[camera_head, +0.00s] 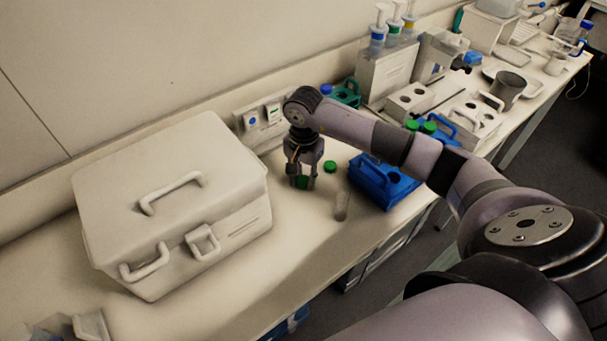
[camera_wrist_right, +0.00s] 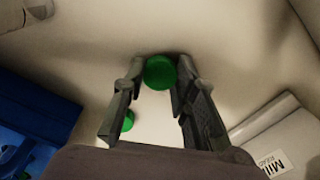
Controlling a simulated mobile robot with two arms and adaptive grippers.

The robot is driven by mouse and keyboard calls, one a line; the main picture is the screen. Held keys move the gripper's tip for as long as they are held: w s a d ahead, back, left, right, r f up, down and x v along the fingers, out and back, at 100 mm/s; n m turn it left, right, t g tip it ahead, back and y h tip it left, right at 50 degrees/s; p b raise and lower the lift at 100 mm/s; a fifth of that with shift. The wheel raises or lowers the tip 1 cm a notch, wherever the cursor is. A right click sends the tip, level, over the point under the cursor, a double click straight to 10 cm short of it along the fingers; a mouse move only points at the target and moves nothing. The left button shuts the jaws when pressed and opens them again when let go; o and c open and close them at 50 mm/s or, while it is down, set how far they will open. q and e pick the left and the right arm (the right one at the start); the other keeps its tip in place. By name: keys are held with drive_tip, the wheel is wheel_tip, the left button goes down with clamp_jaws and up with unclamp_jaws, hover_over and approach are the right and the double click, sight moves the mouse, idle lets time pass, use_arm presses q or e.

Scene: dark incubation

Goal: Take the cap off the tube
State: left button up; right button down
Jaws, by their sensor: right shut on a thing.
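My right gripper (camera_head: 302,184) points down just above the bench, left of the blue rack. Its fingers are shut on a green cap (camera_wrist_right: 160,72); no tube shows under this cap in the wrist view. My left gripper is not in view.
A large white case (camera_head: 175,200) with handles stands to the left. A blue rack (camera_head: 383,183) stands close on the right. White racks, a grey cup (camera_head: 508,90) and bottles fill the back right. The bench is clear in front of the gripper.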

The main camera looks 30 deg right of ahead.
drive_tip(key=shift+f, duration=0.2)
drive_tip(key=c, duration=1.3)
unclamp_jaws()
drive_tip(key=shift+r, duration=0.1)
drive_tip(key=shift+r, duration=0.1)
